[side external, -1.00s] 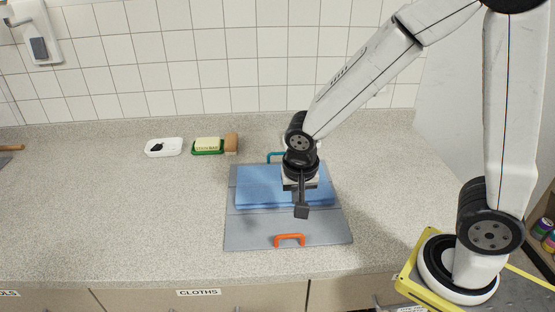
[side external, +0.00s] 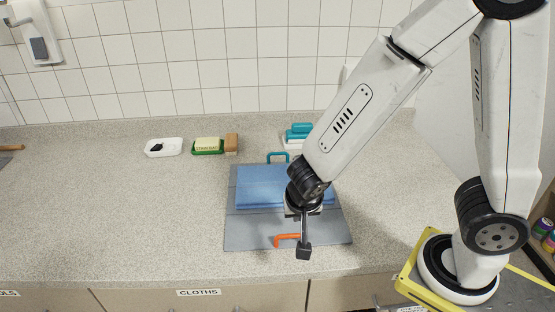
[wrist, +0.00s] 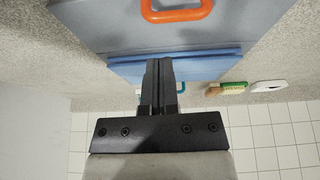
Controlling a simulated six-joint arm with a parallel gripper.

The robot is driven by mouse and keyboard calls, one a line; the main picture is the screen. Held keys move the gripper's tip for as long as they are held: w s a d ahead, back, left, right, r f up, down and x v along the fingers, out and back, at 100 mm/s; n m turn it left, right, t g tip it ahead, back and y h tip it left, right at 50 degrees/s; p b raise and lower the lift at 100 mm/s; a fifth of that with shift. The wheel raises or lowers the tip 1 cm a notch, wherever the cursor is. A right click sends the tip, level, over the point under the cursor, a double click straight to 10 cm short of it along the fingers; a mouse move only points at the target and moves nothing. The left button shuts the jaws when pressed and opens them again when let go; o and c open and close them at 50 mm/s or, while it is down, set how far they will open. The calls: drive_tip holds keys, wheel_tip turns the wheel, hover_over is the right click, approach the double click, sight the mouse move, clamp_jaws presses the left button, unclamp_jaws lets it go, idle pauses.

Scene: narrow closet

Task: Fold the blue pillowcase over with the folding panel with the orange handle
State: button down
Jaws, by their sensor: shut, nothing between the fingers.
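The blue pillowcase (side external: 258,186) lies flat on the rear part of a grey folding board. The front folding panel (side external: 245,232) lies flat, with its orange handle (side external: 284,238) near the front edge. My gripper (side external: 303,253) is shut and empty, pointing down by the right end of the handle and hiding part of it. In the wrist view, the closed fingers (wrist: 158,68) show in front of the pillowcase (wrist: 208,68), and the orange handle (wrist: 178,10) is apart from them at the top. I cannot tell the fingertips' height above the panel.
A teal handle (side external: 277,156) stands at the board's back edge.

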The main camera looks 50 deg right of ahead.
sight(300, 238)
drive_tip(key=shift+s+a+f, duration=0.3)
drive_tip(key=shift+f, duration=0.2)
drive_tip(key=shift+s+a+f, duration=0.25)
drive_tip(key=shift+s+f, duration=0.05)
drive_tip(key=shift+f, duration=0.2)
drive_tip(key=shift+s+a+f, duration=0.2)
drive_tip(key=shift+f, duration=0.35)
drive_tip(key=shift+s+a+f, duration=0.15)
drive_tip(key=shift+a+f, duration=0.05)
drive_tip(key=shift+f, duration=0.3)
drive_tip(key=shift+r, duration=0.15)
drive_tip(key=s+a+r, duration=0.4)
drive_tip(key=s+a, duration=0.3)
drive_tip(key=shift+s+a, duration=0.25)
drive_tip(key=shift+a, duration=0.15)
drive_tip(key=shift+d, duration=0.1)
idle(0.6)
